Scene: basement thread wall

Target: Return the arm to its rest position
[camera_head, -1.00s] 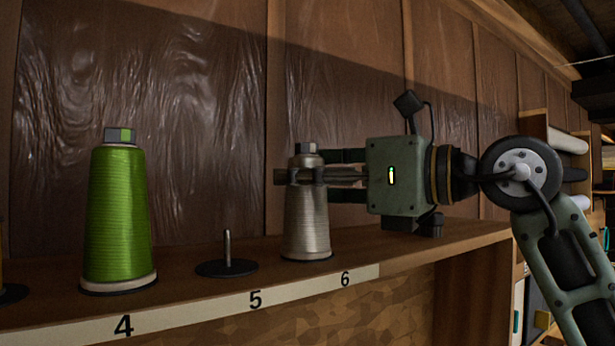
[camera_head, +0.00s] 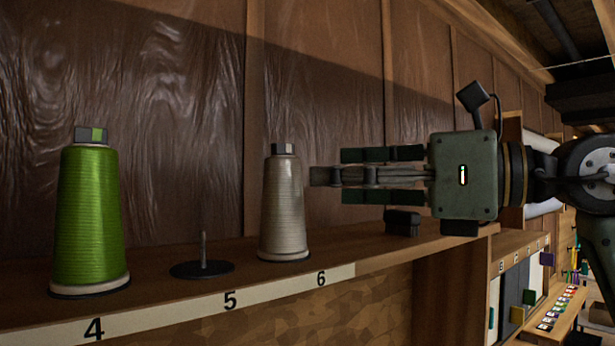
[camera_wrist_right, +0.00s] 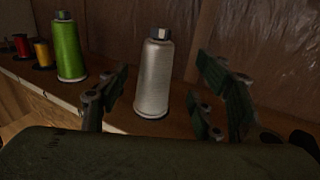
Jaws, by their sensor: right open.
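My right gripper (camera_head: 318,176) is level in the head view, with its fingers pointing left above the shelf. It is open and empty. A grey thread cone (camera_head: 284,208) stands upright on the shelf at label 6, just left of the fingertips and apart from them. In the right wrist view the grey cone (camera_wrist_right: 154,80) stands beyond the open fingers (camera_wrist_right: 165,100), seen between them. My left gripper is in neither view.
A green thread cone (camera_head: 90,220) stands at label 4. An empty spindle (camera_head: 203,262) on a black disc is at label 5. The wooden shelf (camera_head: 400,255) runs along a brown panelled wall. Red and yellow spools (camera_wrist_right: 42,53) show in the wrist view.

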